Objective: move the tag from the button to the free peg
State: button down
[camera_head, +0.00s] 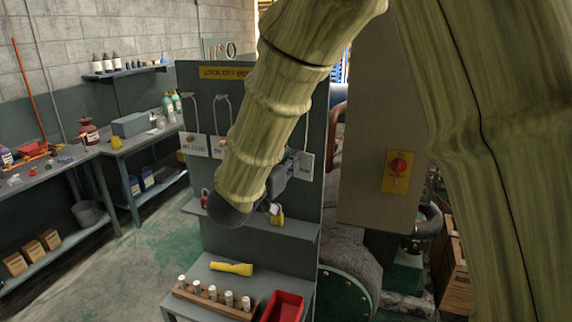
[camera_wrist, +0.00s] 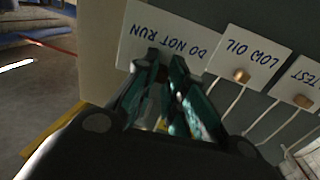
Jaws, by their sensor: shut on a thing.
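My gripper (camera_wrist: 165,65) is shut on the DO NOT RUN tag, a white card (camera_wrist: 170,28), at the edge where a small brown piece shows between the fingertips. The card appears upside down in the wrist view. In the head view my gripper (camera_head: 276,205) is largely hidden by my arm, in front of the grey board (camera_head: 250,90); a white card (camera_head: 305,166) shows just right of it. The red button (camera_head: 398,167) on its yellow plate shows no tag. The free peg cannot be made out; whether the held tag hangs on a peg is hidden.
The LOW OIL tag (camera_wrist: 250,58) and the TEST tag (camera_wrist: 302,82) hang beside the held tag on cords. Padlocks (camera_head: 277,217) show below my gripper, near a shelf (camera_head: 290,231). A yellow flashlight (camera_head: 232,268) and a red tray (camera_head: 283,307) rest on the bench below.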

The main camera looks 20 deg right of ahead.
jog(key=w+d+f, duration=0.1)
jog(key=w+d, duration=0.2)
jog(key=w, duration=0.2)
jog(key=shift+d+b, duration=0.2)
jog(key=shift+b, duration=0.2)
dwell(0.5)
jog(key=shift+f, duration=0.15)
dwell(0.5)
jog(key=c, duration=1.4)
grip_release()
